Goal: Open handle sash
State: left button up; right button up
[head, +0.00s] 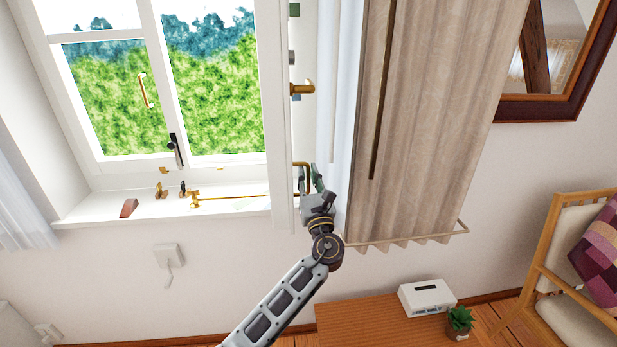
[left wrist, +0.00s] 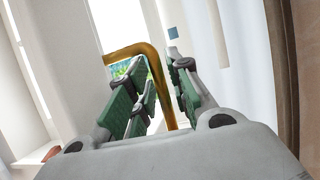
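The white window sash (head: 281,120) stands edge-on in the head view, its lower end reaching below the sill line. A bent brass handle (head: 303,165) is low on its right side. My left gripper (head: 312,185) is at this handle. In the left wrist view, the brass handle (left wrist: 152,55) bends over and runs down between the green-padded fingers of my left gripper (left wrist: 160,90). The fingers stand apart with the handle between them. Any contact with the handle is hard to tell. My right gripper is in neither view.
A beige curtain (head: 420,130) hangs close to the right of my gripper. The sill (head: 100,210) carries a wooden wedge (head: 129,208) and brass fittings. Below are a wooden table (head: 370,325) with a white box (head: 427,297) and plant (head: 460,320), and a chair (head: 548,250).

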pick_arm(q)
jog(key=shift+o, duration=0.5)
jog(key=shift+s+d+f, duration=0.15)
jog(key=shift+s+f, duration=0.2)
jog(key=shift+s, duration=0.3)
jog(key=v, duration=1)
jog(key=shift+s, duration=0.3)
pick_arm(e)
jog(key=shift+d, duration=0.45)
